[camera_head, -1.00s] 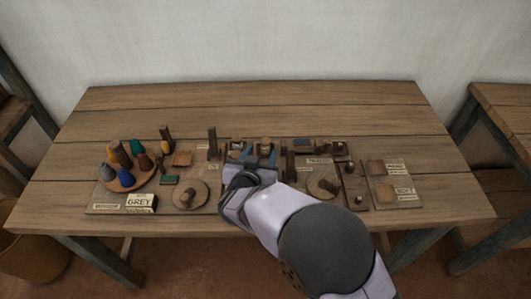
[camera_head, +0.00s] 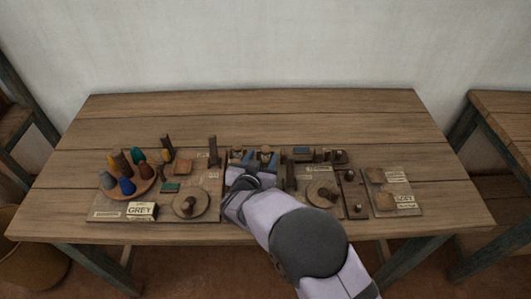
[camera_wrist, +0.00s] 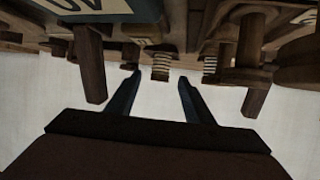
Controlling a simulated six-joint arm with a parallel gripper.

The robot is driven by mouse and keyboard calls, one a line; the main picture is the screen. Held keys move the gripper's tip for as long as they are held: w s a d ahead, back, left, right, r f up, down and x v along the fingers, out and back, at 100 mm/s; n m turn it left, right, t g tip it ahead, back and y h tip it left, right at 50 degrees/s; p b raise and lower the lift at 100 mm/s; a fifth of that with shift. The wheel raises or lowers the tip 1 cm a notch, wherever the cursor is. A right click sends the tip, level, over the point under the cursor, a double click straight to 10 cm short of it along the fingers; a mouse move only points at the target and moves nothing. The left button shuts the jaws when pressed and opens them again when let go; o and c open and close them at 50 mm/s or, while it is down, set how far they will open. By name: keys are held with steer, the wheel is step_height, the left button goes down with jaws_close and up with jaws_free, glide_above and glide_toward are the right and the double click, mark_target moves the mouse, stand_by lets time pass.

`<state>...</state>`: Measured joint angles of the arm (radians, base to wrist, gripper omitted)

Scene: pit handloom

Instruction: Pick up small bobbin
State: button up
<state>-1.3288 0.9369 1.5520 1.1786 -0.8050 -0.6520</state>
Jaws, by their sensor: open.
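A small ribbed pale bobbin (camera_wrist: 161,66) shows in the wrist view, just past the fingertips and roughly between them. A second ribbed bobbin (camera_wrist: 210,66) is to its right, outside the jaws. My gripper (camera_wrist: 160,84) is open, with two dark blue fingers and nothing between them. In the head view my gripper (camera_head: 253,160) is over the middle of the boards, its blue fingers pointing to the back row. Small pale pieces stand by the fingertips there, too small to tell apart. My wrist and arm hide the middle front.
A wooden post (camera_wrist: 90,65) is left of the fingers and another (camera_wrist: 252,60) to the right, both close. A round tray of coloured cones (camera_head: 146,182), a GREY label block (camera_head: 141,210) and a tall post (camera_head: 213,150) are on the left. The table's back is clear.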

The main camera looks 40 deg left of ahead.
steer(key=shift+x, duration=1.4)
steer(key=shift+c, duration=0.2)
steer(key=c, duration=1.1)
steer(key=shift+o, duration=0.2)
steer(key=shift+r, duration=0.1)
step_height(320, 180, up, 10)
